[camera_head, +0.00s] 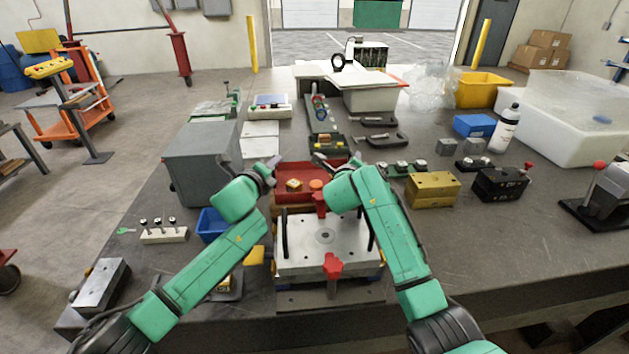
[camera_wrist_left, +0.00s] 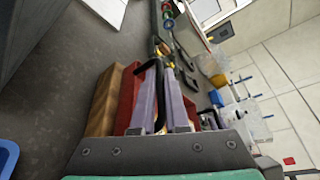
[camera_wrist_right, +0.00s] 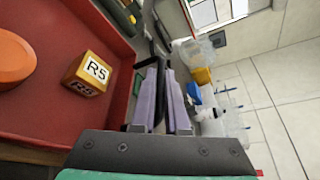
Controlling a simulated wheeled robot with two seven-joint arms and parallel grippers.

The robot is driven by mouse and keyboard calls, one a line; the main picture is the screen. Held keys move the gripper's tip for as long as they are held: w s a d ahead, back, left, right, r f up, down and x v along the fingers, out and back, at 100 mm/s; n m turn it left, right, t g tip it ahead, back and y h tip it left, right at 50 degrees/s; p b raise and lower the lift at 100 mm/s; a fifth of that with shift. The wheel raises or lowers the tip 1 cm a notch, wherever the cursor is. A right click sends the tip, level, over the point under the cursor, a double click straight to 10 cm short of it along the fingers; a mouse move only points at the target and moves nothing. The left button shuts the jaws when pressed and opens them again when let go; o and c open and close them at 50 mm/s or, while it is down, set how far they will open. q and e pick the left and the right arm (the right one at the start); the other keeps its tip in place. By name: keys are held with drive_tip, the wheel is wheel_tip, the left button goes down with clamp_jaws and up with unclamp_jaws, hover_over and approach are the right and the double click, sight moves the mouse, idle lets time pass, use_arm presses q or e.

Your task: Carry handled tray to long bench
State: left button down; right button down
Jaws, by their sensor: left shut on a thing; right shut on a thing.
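The red handled tray (camera_head: 282,194) lies between my two grippers at the middle of the bench. It holds a yellow cube (camera_head: 293,185) and an orange round piece (camera_head: 316,184). My left gripper (camera_head: 273,168) is shut on the tray's black handle at its left end. My right gripper (camera_head: 322,160) is shut on the handle at the right end. In the right wrist view the cube (camera_wrist_right: 88,73) is marked R5, beside the orange piece (camera_wrist_right: 15,62) inside the red tray (camera_wrist_right: 40,108). I cannot tell whether the tray touches the bench. My right arm hides part of it.
The dark long bench (camera_head: 500,255) is crowded. A steel mould base (camera_head: 300,255) with red knobs stands in front of the tray. A grey box (camera_head: 195,165) and blue bin (camera_head: 210,226) stand left; brass (camera_head: 432,190) and black (camera_head: 500,184) blocks stand right. The front right is clear.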

use_arm(q)
drive_tip(key=shift+r, duration=0.15)
use_arm(e)
drive_tip(key=shift+r, duration=0.1)
